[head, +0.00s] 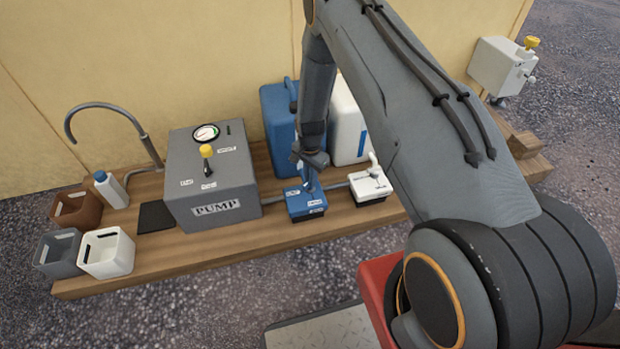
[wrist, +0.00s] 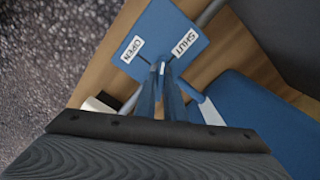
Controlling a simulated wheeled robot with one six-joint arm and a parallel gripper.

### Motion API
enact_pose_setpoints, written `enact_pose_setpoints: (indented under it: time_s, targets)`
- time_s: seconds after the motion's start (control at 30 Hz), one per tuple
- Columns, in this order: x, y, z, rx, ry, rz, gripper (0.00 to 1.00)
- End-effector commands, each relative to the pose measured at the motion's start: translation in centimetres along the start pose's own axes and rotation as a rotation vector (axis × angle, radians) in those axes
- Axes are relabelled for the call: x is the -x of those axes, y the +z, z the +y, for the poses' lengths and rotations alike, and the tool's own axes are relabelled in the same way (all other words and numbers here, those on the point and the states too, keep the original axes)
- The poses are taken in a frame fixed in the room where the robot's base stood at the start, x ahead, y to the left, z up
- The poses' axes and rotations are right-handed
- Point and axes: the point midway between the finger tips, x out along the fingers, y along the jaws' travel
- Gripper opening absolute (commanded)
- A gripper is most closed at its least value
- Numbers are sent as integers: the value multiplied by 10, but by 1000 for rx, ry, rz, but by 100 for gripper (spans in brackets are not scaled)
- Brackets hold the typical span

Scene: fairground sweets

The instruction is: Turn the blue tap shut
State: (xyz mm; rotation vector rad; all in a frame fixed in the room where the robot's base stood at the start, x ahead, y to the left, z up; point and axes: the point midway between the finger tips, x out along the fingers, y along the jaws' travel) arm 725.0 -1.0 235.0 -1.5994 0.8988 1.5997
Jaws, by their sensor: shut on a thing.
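The blue tap (head: 306,207) is a blue block on the wooden bench, in the middle of the head view. Its top also shows in the wrist view (wrist: 165,25), with an OPEN label at left and a SHUT label at right. My gripper (head: 311,184) is directly above the block, pointing down. In the wrist view my gripper's fingers (wrist: 161,78) are closed together on the tap's handle (wrist: 162,67), of which only a small pale tip shows. The fingers hide most of the handle, and its exact angle is hard to tell.
A white tap (head: 370,187) stands just right of the blue one, joined by a grey pipe. A grey pump box (head: 210,178) stands left. A blue canister (head: 279,125) and a white canister (head: 345,125) stand behind. Small bins (head: 106,255) are at far left.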

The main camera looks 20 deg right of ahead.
Motion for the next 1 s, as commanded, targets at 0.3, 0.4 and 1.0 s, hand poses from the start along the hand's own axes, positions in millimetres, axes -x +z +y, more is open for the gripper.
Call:
enact_pose_setpoints:
  time_s: [0.3,0.4,1.0]
  targets:
    - [0,1,0,-283,1,-1,0]
    - [0,1,0,-356,1,-1,0]
    - [0,1,0,-560,0,0,0]
